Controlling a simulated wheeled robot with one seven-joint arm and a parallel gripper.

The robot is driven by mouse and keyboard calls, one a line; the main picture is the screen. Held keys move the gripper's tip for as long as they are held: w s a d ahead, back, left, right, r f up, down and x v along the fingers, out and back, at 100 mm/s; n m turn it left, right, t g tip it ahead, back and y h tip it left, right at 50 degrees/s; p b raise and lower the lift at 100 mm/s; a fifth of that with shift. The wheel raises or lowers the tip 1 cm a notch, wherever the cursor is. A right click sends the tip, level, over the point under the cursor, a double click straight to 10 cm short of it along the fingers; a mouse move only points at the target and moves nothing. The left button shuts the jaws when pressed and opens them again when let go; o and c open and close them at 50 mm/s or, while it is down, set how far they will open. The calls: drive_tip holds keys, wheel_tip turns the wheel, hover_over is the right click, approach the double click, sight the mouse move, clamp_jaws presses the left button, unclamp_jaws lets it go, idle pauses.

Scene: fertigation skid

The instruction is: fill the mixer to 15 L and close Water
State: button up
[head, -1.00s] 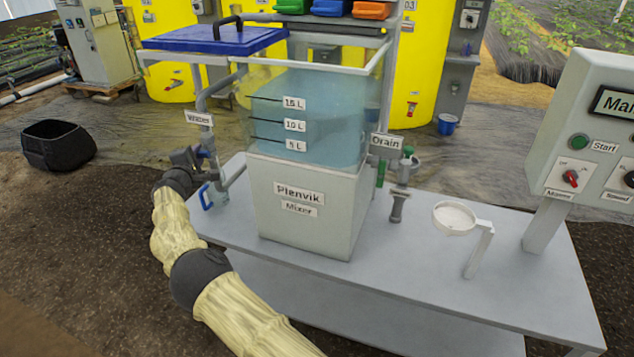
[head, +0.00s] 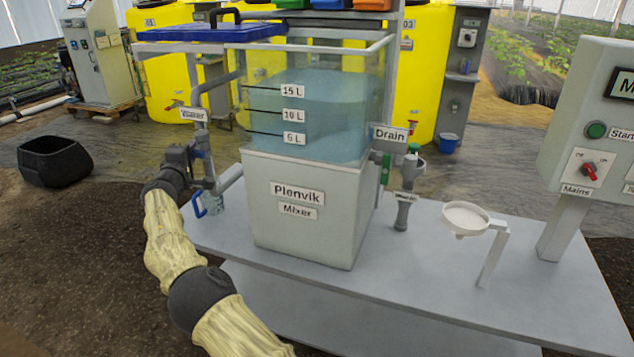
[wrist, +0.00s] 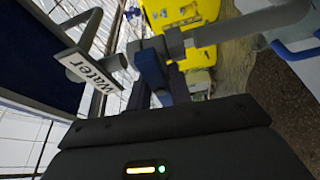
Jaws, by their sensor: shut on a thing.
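The clear mixer tank (head: 345,130) stands on a white base marked Plenvik Mixer (head: 296,200). Bluish water (head: 330,110) fills it to about the 15 L mark (head: 292,91); the exact level at the front wall is hard to read. The Water label (head: 193,115) hangs on the pipe at the tank's left. My gripper (head: 192,158) is at the valve below this label, shut on its blue handle (wrist: 152,72). In the wrist view the handle rises from between the jaws to the grey pipe, and the Water label (wrist: 90,68) is at its left. The fingertips are mostly hidden.
The Drain valve (head: 410,170) and a white funnel on a stand (head: 466,218) are right of the tank. A control panel (head: 590,120) stands far right. The blue lid (head: 210,32) sits above the tank's left. A lower blue handle (head: 200,205) is near my gripper.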

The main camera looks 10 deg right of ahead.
drive_tip(key=o, duration=0.9)
drive_tip(key=shift+f, duration=0.25)
drive_tip(key=shift+o, duration=0.2)
drive_tip(key=shift+r, duration=0.15)
drive_tip(key=s+a+b, duration=0.3)
drive_tip(key=s+b, duration=0.3)
drive_tip(key=shift+a+b, duration=0.25)
drive_tip(key=shift+b, duration=0.05)
drive_tip(key=shift+d, duration=0.1)
